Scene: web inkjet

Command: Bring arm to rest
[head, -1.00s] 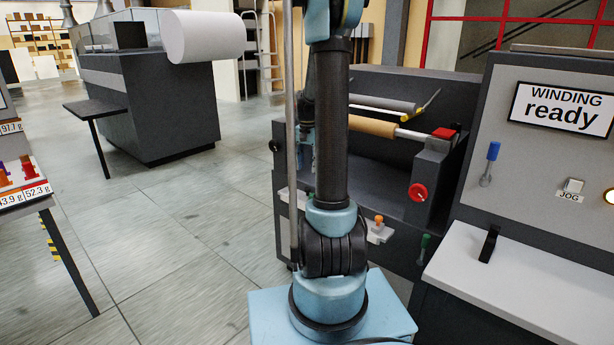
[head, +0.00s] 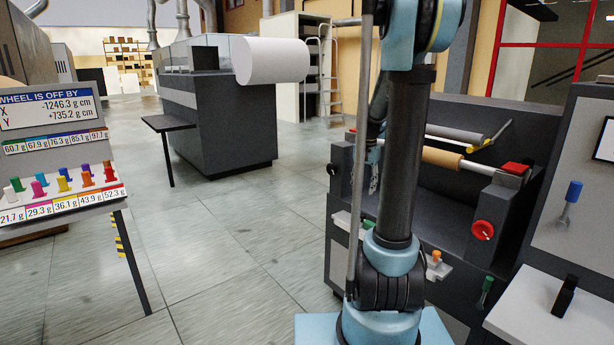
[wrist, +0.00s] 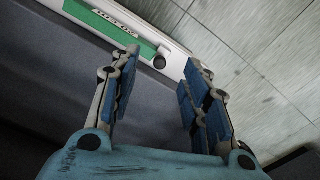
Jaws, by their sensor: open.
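My arm (head: 403,165) stands upright in the head view, with its light blue base (head: 380,325) low in the picture. My gripper (wrist: 160,62) is open and empty in the wrist view, its blue-padded fingers spread apart. Between and beyond the fingers are a dark grey surface and a pale ledge with a green label (wrist: 115,27). In the head view the gripper (head: 374,181) hangs left of the arm column, partly hidden by it, in front of the dark winding machine (head: 455,215). I cannot tell its exact distance from the machine.
The winding machine has a red knob (head: 483,230) and rollers. A grey control console (head: 575,240) stands at right. A stand with colored weights and a display (head: 50,108) is at left. A dark machine with a white roll (head: 272,61) stands behind. Tiled floor between is clear.

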